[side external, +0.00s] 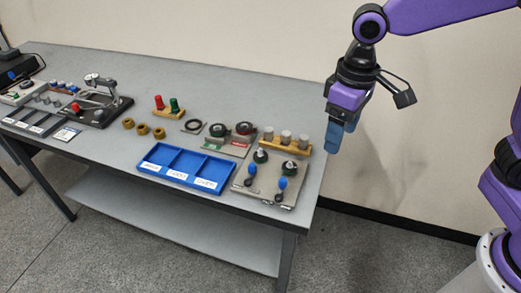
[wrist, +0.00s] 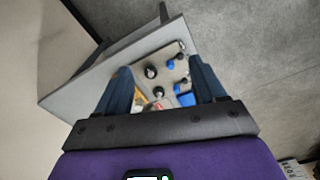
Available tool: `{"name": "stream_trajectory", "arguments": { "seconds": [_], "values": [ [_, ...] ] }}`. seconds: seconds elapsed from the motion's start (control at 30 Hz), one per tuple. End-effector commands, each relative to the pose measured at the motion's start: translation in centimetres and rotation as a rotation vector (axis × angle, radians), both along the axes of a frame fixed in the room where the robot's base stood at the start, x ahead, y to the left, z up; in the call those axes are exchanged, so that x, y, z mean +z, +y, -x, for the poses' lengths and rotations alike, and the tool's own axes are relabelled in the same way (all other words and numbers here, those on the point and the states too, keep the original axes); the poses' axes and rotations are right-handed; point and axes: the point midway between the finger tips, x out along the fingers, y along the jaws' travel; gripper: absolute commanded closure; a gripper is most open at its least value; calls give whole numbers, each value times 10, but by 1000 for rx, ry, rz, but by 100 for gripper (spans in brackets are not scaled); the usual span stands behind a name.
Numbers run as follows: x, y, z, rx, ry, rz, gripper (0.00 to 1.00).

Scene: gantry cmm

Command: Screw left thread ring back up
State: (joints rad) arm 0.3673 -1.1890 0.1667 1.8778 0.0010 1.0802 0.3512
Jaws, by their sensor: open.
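My gripper (side external: 338,140) hangs in the air past the right end of the table, pointing down, empty. Its two blue fingers stand apart in the wrist view (wrist: 160,82). A grey plate (side external: 240,186) at the table's front right corner carries two dark round pieces with pale tops, a left one (side external: 261,156) and a right one (side external: 290,167). Two blue-handled pieces, left (side external: 251,171) and right (side external: 282,184), stand in front of them. The wrist view shows the same plate (wrist: 169,51) between the fingers. I cannot tell which piece is the left thread ring, nor any thread.
A blue tray (side external: 187,149) with labelled compartments lies left of the plate. A wooden block (side external: 285,148) with grey cylinders stands behind it. Two dark rings (side external: 216,130) (side external: 244,128) sit on small plates. Several brass rings (side external: 143,130) lie further left. The table's back strip (side external: 230,90) is clear.

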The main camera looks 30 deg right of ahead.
Motion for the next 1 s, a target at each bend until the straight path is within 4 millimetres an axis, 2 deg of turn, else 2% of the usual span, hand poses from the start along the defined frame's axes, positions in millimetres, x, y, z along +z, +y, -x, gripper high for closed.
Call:
{"name": "stream_trajectory", "arguments": {
  "seconds": [0.03, 0.3, 0.6, 0.8, 1.0],
  "values": [
    [-1, 10, -17, -49, 2, 1, 30],
    [-7, 47, -97, -320, 7, 4, 30],
    [-26, 67, -175, -619, 13, 7, 30],
    [-40, 67, -210, -779, 15, 8, 30],
    [-46, 64, -223, -851, 16, 8, 30]
  ]
}}
